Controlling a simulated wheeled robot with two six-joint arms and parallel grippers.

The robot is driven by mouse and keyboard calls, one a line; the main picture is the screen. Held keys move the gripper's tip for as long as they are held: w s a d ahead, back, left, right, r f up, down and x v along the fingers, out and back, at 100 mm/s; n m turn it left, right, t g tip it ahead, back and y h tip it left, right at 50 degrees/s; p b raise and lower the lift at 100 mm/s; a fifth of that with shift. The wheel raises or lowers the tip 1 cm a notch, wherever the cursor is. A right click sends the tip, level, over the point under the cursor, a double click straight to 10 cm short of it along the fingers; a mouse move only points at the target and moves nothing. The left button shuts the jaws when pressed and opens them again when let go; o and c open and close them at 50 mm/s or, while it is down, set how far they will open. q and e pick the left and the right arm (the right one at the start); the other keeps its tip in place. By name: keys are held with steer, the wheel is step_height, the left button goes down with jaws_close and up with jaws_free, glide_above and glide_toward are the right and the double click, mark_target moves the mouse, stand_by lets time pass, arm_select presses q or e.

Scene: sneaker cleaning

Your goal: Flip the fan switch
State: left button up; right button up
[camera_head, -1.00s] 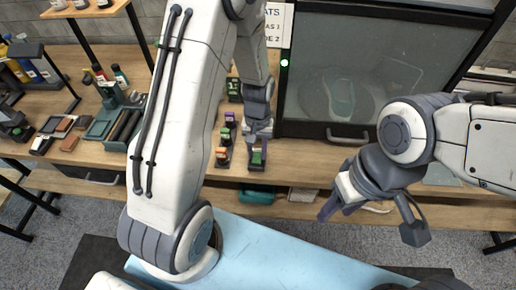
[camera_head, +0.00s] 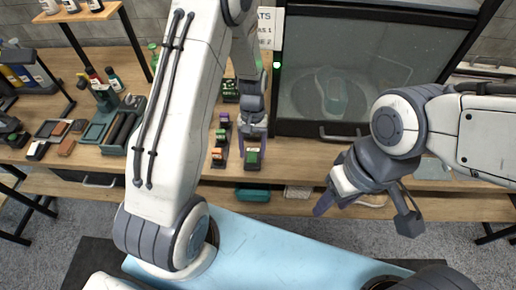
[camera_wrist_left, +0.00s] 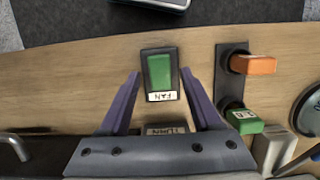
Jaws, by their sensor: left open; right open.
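The fan switch (camera_wrist_left: 160,72) is a green rocker in a dark frame, with a white label reading FAN, on the wooden bench top. It also shows in the head view (camera_head: 252,157), right below my left gripper. My left gripper (camera_head: 254,138) is open. In the left wrist view its two purple fingers (camera_wrist_left: 163,88) stand on either side of the switch's label end, with nothing between them that they grip. My right gripper (camera_head: 362,208) is open and empty in front of the bench edge, far to the right of the switch.
A glass-fronted cabinet (camera_head: 375,65) with a shoe inside stands behind. A tray of brushes (camera_head: 122,130) and bottles are at left.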

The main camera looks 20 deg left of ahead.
mark_target(256, 156)
arm_select(q)
steer(key=r, duration=0.2)
steer(key=d+r+b, duration=0.1)
steer(key=r, duration=0.1)
steer(key=shift+r, duration=0.25)
steer(key=s+d+r+b, duration=0.1)
steer(key=s+d+r, duration=0.2)
steer(key=d+r, duration=0.3)
steer(key=d, duration=0.4)
steer(key=shift+d+r+b, duration=0.15)
steer(key=shift+r+b, duration=0.05)
steer(key=shift+b, duration=0.15)
